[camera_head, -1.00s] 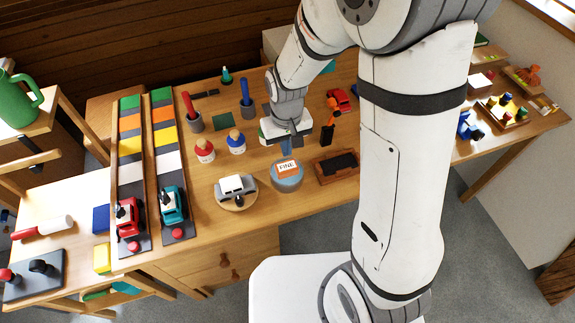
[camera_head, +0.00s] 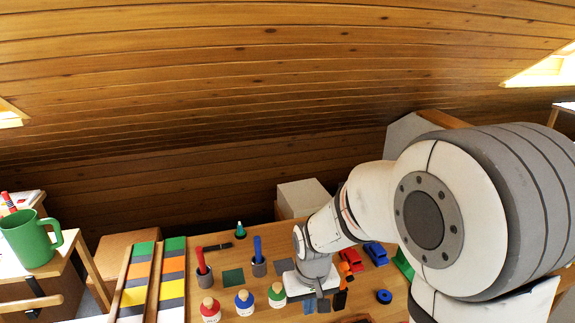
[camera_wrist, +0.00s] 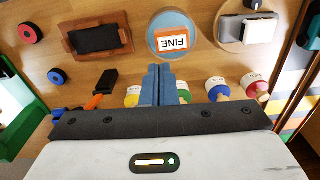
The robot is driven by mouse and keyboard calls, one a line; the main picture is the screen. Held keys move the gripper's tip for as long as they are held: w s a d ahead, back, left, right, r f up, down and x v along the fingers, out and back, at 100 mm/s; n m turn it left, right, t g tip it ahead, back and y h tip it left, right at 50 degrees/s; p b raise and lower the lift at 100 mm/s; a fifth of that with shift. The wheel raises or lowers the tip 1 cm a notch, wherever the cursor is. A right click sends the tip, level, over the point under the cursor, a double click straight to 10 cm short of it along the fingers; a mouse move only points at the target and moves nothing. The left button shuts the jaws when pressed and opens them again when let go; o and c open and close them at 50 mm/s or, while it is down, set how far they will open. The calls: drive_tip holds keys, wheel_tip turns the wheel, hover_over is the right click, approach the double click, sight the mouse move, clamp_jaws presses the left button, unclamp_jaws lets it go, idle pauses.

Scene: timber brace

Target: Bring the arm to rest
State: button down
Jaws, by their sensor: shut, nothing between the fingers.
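My gripper (camera_head: 315,304) hangs over the workbench, to the right of the bottles in the head view. In the wrist view its two blue fingers (camera_wrist: 162,85) are pressed together with nothing between them. They point at the round tin labelled FINE (camera_wrist: 172,40). I cannot tell how high they are above the bench. My white arm comes in from the right and covers part of the bench.
Red (camera_head: 210,309), blue (camera_head: 244,302) and green (camera_head: 277,295) bottles stand left of my gripper. A red car (camera_head: 351,259) and a blue car (camera_head: 376,254) are to its right. A wooden tray (camera_wrist: 98,38) lies near the tin. A plank wall (camera_head: 250,100) rises behind.

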drive_tip(key=s+d+r+m+t, duration=0.2)
drive_tip(key=s+d+r, duration=0.8)
drive_tip(key=r, duration=0.3)
drive_tip(key=shift+s+d+m+t, duration=0.15)
drive_tip(key=shift+s+m+t, duration=0.15)
drive_tip(key=shift+s, duration=0.5)
drive_tip(key=c, duration=2.1)
unclamp_jaws()
drive_tip(key=shift+c, duration=0.2)
